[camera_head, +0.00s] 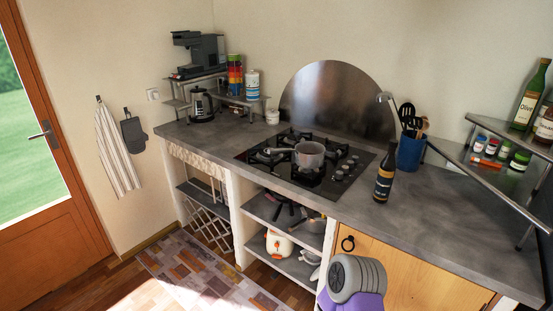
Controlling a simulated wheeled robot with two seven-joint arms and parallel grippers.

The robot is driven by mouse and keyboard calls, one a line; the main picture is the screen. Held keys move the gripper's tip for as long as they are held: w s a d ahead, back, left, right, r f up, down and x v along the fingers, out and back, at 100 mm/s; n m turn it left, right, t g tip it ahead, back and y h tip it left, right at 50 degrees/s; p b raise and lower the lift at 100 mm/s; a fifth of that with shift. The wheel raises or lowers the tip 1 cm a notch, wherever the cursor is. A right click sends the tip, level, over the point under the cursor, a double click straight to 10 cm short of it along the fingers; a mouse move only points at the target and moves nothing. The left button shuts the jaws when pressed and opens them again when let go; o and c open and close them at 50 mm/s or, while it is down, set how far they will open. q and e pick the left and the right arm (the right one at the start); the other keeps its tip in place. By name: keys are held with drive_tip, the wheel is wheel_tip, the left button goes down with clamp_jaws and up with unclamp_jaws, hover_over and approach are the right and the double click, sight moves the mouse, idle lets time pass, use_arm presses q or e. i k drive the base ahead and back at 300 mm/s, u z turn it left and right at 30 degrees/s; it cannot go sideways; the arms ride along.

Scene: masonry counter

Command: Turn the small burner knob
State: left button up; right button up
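The black gas cooktop (312,181) is set into the grey counter. Several small knobs (346,167) sit in a row along its right side. They are too small in this view to tell which one belongs to the small burner or how each is turned. A grey saucepan (310,155) stands on the cooktop grates, its handle pointing left. Neither of my grippers shows in the head view. A grey and purple part at the bottom edge looks like a piece of my own arm, with no fingers visible.
A dark bottle (384,177) stands right of the knobs, near the counter's front. A blue utensil holder (410,152) is behind it. The counter (440,205) is clear further right. A corner shelf (490,170) holds jars and bottles. Open shelves are below the cooktop.

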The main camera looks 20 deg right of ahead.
sight(340, 174)
drive_tip(key=u, duration=0.1)
drive_tip(key=i, duration=1.15)
drive_tip(key=z, duration=0.45)
